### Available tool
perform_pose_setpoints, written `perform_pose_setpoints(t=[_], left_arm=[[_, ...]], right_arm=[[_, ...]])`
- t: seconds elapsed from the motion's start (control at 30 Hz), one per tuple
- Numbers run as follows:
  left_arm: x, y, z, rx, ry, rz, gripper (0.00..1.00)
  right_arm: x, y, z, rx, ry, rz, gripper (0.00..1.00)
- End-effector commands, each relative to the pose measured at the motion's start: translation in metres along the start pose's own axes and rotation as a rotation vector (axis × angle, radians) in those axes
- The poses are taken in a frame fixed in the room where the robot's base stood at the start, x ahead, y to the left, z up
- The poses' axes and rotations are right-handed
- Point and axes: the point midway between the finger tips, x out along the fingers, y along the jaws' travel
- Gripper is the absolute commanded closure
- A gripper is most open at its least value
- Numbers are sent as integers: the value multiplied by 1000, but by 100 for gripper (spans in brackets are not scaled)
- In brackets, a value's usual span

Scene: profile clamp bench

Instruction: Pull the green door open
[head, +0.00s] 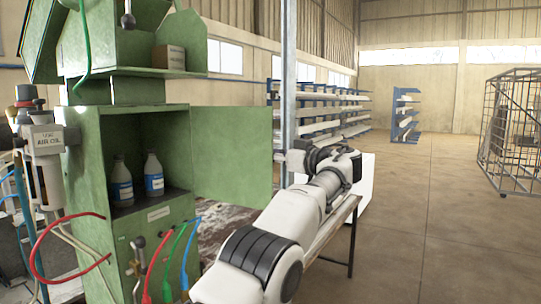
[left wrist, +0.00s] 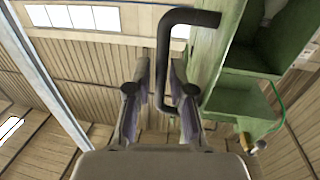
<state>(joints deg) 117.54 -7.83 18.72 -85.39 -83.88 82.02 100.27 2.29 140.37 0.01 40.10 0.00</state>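The green door (head: 232,158) stands swung wide open to the right of the green cabinet (head: 92,165), its inner face showing in the head view. Its dark bent handle (left wrist: 163,60) shows in the left wrist view beside the green panel (left wrist: 214,50). My left gripper (left wrist: 158,72) has its fingers on either side of the handle's bar, with a visible gap on the bar's left, so it looks open around it. In the head view my left arm reaches to the door's free edge, and its fingertips are hidden. My right gripper is not in view.
Coloured hoses (head: 178,250) hang at the front. A metal post (head: 288,80) rises behind the door. A wire cage (head: 512,130) stands far right on open floor.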

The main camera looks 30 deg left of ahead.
Motion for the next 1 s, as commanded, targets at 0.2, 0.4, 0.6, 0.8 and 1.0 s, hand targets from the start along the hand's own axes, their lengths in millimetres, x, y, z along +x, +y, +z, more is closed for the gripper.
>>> perform_pose_setpoints(t=[0.2,0.4,0.6,0.8,1.0], left_arm=[[-45,1,0,2,3,3,78],[-94,1,1,1,2,3,78],[-115,0,0,0,0,1,78],[-116,0,0,1,0,0,78],[-116,0,1,1,0,0,78]], right_arm=[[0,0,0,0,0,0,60],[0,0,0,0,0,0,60],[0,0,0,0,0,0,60],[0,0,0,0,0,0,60],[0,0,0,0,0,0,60]])
